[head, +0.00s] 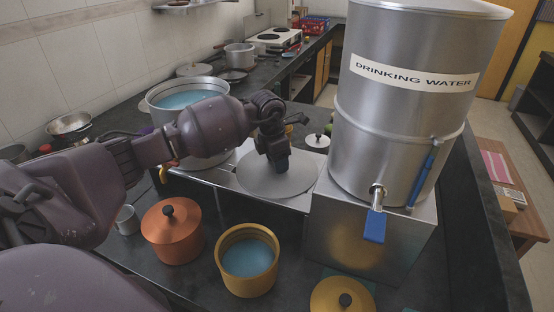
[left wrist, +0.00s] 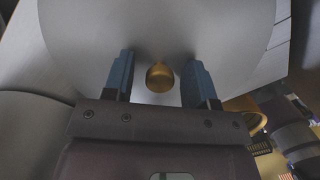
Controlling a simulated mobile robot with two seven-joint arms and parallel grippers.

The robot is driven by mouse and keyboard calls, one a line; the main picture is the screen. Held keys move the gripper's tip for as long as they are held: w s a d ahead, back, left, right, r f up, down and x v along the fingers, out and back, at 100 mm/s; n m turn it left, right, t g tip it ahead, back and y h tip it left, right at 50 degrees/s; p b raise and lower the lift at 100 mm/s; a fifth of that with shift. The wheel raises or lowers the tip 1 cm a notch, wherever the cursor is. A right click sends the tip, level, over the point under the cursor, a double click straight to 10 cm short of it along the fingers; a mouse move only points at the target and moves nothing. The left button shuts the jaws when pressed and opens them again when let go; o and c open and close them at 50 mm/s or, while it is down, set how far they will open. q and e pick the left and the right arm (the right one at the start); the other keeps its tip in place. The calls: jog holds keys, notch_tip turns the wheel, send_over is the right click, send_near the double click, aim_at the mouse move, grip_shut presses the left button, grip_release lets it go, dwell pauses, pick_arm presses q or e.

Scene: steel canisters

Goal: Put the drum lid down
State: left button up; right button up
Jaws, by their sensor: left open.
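The drum lid (head: 262,182) is a flat grey disc lying on a low steel surface (head: 222,177), between the large pot and the water drum. In the left wrist view the lid (left wrist: 80,35) fills the upper part, with a round brass knob (left wrist: 160,78). My left gripper (head: 282,166) points down over the lid. Its blue fingers (left wrist: 159,62) are open, one on each side of the knob, with a gap on both sides. The steel drum (head: 400,125) marked DRINKING WATER stands to the right on a steel box. My right gripper is not in view.
A large pot (head: 153,103) of blue liquid stands left behind my arm. In front are a copper lidded pot (head: 172,240), a brass pot (head: 232,285) of blue liquid, a brass lid (head: 325,298) and a small cup (head: 127,220). A blue-handled tap (head: 375,225) juts from the drum.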

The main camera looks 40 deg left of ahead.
aim_at(271, 168)
pick_arm(q)
jog(key=shift+r, duration=0.55)
notch_tip(271, 168, up, 11)
jog(key=s+a+p, duration=0.1)
jog(key=shift+s, duration=0.25)
